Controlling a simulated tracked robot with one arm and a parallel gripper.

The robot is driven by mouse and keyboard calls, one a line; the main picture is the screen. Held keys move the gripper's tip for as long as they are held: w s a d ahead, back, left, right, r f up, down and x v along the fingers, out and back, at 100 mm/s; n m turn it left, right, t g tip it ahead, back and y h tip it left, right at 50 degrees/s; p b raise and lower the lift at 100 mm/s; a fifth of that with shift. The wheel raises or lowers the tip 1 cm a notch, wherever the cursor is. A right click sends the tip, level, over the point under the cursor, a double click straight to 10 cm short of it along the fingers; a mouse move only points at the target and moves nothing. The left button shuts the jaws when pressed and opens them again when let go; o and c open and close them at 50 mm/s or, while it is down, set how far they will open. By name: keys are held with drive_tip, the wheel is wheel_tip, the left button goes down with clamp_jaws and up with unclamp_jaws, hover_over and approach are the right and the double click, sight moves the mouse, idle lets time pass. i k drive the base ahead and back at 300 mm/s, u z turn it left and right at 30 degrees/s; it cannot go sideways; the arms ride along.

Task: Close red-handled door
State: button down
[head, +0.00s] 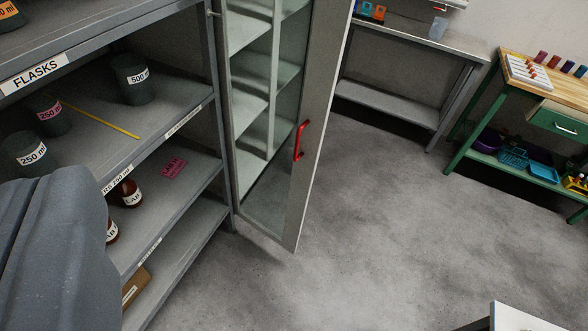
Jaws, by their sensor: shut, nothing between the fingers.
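The red-handled door (322,95) is a tall, pale-framed panel with glass, standing at upper centre just right of the flask shelves. Its red handle (300,140) is a vertical bar on the frame. Pale shelves (249,121) show through or behind the glass. The door seems to stand at an angle out over the floor, but I cannot tell how wide its opening is. Its top is cut off by the picture edge. A dark grey part of my arm fills the lower left corner. My gripper's fingers do not show, and nothing of mine touches the door or handle.
A grey rack (190,104) with labelled flasks and bottles stands close on the left. A grey metal table (425,38) and a green-legged workbench (551,80) stand at the back right. A white corner (515,317) juts in at bottom right. The concrete floor between is clear.

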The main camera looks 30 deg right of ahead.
sight(332, 21)
drive_tip(key=u, duration=0.1)
drive_tip(key=i, duration=1)
drive_tip(key=z, duration=0.1)
